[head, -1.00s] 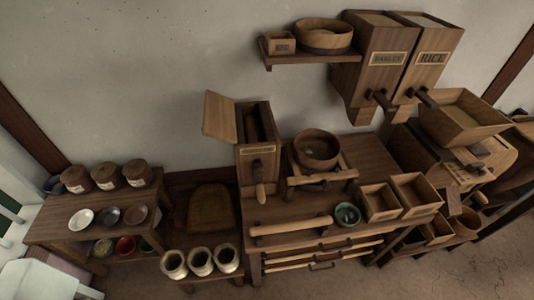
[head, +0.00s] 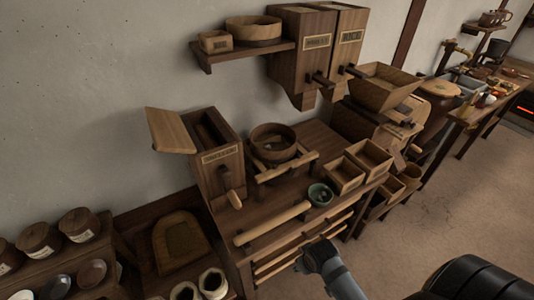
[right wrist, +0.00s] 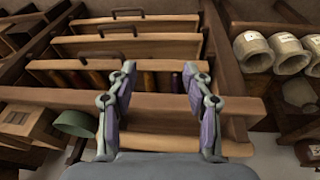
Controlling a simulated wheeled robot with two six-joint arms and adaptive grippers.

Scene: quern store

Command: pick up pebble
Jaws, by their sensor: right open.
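The small green bowl (head: 320,194) sits on the bench top near its front edge, left of two open wooden boxes. Something small and greyish shows inside it, but I cannot tell whether it is the pebble. No pebble shows clearly elsewhere. My right gripper (head: 313,256) is in front of the bench's drawer fronts, below and apart from the bowl. In the right wrist view its two fingers (right wrist: 158,72) are spread with nothing between them, facing the drawers; the green bowl (right wrist: 76,122) shows at the left. My left gripper is not in view.
Drawers (right wrist: 130,46) with dark handles fill the right wrist view. On the bench stand a hinged-lid box (head: 215,160), a round wooden bowl (head: 273,142) and the open boxes (head: 345,175). Pale jars (head: 213,284) stand at lower left.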

